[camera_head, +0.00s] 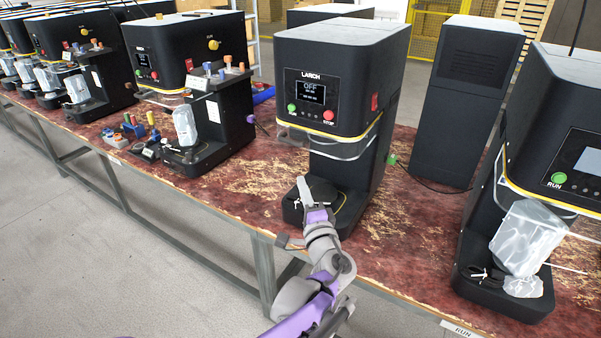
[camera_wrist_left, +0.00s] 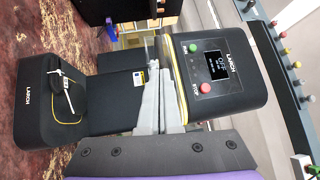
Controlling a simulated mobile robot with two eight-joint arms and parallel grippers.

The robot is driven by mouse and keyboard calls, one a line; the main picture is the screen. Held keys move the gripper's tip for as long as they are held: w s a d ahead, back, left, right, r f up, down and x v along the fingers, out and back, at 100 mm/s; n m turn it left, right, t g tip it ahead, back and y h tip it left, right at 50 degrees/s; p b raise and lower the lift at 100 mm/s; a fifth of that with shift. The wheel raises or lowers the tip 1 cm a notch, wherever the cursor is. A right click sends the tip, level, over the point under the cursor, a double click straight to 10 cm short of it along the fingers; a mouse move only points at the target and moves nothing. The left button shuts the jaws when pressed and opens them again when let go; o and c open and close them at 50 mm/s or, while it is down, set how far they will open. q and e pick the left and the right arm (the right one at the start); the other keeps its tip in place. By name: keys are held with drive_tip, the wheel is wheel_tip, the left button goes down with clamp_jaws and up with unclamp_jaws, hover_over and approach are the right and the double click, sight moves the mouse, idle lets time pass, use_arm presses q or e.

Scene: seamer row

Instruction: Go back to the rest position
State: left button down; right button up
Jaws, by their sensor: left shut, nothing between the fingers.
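My left gripper (camera_head: 302,186) reaches in from the bottom middle of the head view. Its grey fingers are shut and empty in front of the black LARCH seamer (camera_head: 343,75), over or near its low base; the exact gap cannot be told. The fingers also show in the left wrist view (camera_wrist_left: 159,42), overlapping the seamer's body. The seamer's screen (camera_head: 310,90) reads OFF, between a green and a red button. A thin black cable with a white tie (camera_wrist_left: 66,90) lies on the base. My right gripper is in neither view.
A worn red table (camera_head: 400,240) carries the row of seamers. Another seamer (camera_head: 567,150) with a wrapped part (camera_head: 527,237) stands at right, and several at left. A tall black box (camera_head: 462,100) stands behind. Small coloured parts (camera_head: 135,125) lie left. The floor at left is clear.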

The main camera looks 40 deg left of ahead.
use_arm(q)
drive_tip(key=shift+s+v, duration=0.2)
drive_tip(key=shift+v, duration=0.95)
drive_tip(key=shift+a, duration=0.1)
